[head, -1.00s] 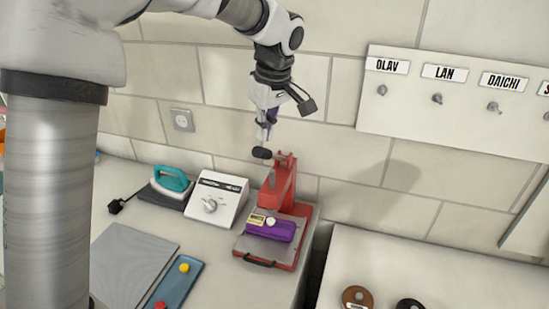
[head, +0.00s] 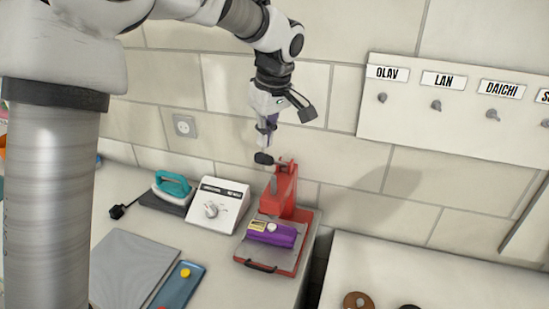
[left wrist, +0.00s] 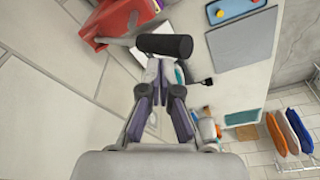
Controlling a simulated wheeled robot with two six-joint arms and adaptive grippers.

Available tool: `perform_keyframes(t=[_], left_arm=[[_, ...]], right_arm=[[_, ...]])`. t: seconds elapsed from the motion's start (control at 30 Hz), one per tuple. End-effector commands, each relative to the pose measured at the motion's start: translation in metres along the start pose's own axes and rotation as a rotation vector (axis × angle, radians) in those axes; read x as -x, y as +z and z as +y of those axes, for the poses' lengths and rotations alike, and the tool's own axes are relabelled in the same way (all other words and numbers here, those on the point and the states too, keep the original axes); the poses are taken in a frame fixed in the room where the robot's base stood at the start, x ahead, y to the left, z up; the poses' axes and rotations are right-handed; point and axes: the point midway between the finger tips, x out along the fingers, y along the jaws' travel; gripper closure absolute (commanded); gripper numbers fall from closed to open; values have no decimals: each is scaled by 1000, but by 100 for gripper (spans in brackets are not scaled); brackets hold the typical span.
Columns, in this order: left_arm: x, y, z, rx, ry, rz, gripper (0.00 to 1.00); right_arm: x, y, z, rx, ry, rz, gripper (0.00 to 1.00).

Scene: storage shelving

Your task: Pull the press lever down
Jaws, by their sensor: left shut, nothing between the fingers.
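The red press (head: 284,190) stands on the counter near the wall, with a purple block (head: 272,236) on its base. The press lever's black handle (head: 263,158) is at the top of the press, and it also shows in the left wrist view (left wrist: 165,45). My left gripper (head: 266,140) points down just above the handle and is shut with nothing in it. In the left wrist view its fingertips (left wrist: 160,80) are close to the handle; I cannot tell whether they touch it. My right gripper is not in view.
A white control box (head: 218,205) and a teal iron (head: 172,185) stand left of the press. A grey mat (head: 130,268) and a blue button panel (head: 180,283) lie in front. A name board with hooks (head: 440,105) hangs on the wall at right.

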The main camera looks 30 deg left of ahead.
Motion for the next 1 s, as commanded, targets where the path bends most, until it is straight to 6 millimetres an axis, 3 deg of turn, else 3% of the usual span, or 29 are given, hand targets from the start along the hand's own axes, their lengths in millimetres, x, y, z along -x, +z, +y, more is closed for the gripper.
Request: perform_keyframes(t=[0.27,1.0], left_arm=[[-1,0,0,0,0,0,100],[-35,13,-9,-1,-1,0,100]], right_arm=[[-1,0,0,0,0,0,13],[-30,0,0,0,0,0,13]])
